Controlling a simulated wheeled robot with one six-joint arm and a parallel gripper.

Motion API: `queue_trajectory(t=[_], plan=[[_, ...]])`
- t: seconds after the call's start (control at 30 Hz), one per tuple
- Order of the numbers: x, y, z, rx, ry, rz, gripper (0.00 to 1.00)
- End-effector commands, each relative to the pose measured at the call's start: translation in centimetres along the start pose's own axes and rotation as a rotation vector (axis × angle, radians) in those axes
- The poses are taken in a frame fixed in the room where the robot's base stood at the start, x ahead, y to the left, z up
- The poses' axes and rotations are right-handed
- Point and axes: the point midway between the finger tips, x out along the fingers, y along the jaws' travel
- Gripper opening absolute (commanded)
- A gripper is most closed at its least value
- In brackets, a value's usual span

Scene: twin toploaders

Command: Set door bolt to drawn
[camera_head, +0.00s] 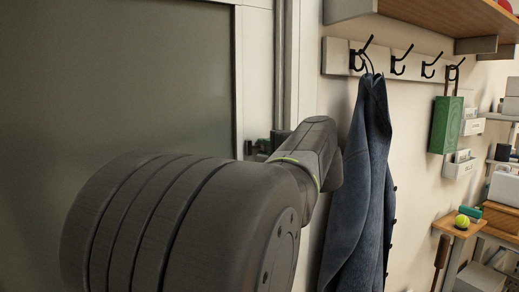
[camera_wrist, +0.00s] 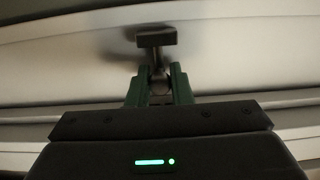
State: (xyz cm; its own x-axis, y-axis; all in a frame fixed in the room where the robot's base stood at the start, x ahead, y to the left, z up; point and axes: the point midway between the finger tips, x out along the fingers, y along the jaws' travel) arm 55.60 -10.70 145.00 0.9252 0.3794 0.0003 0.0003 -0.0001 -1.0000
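In the wrist view, the door bolt shows as a dark block-shaped knob (camera_wrist: 156,37) on a short dark stem against a pale surface. The two green fingers of my gripper (camera_wrist: 158,82) stand close together on either side of the stem and appear to touch it. The knob's wide end lies just beyond the fingertips. In the head view, small dark parts show at the door's edge beside my wrist; I cannot tell bolt from fingertips there. My arm hides most of that spot, so how far the bolt is slid cannot be seen.
The grey-green door panel (camera_head: 120,80) fills the left, with a pale frame (camera_head: 254,75) at its edge. A blue coat (camera_head: 360,190) hangs from a hook rail (camera_head: 340,58) close to the right of my wrist. A wooden shelf (camera_head: 440,15) is above; a desk (camera_head: 462,228) stands further right.

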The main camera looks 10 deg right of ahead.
Motion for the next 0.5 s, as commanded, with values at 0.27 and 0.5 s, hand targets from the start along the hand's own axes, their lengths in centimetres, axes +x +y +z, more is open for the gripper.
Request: queue_trajectory(t=[0.27, 0.5], plan=[[0.0, 0.3, 0.9, -0.002, -0.001, 0.0, 0.0], [0.0, 0.1, 1.9, 0.001, -0.001, 0.001, 0.0]])
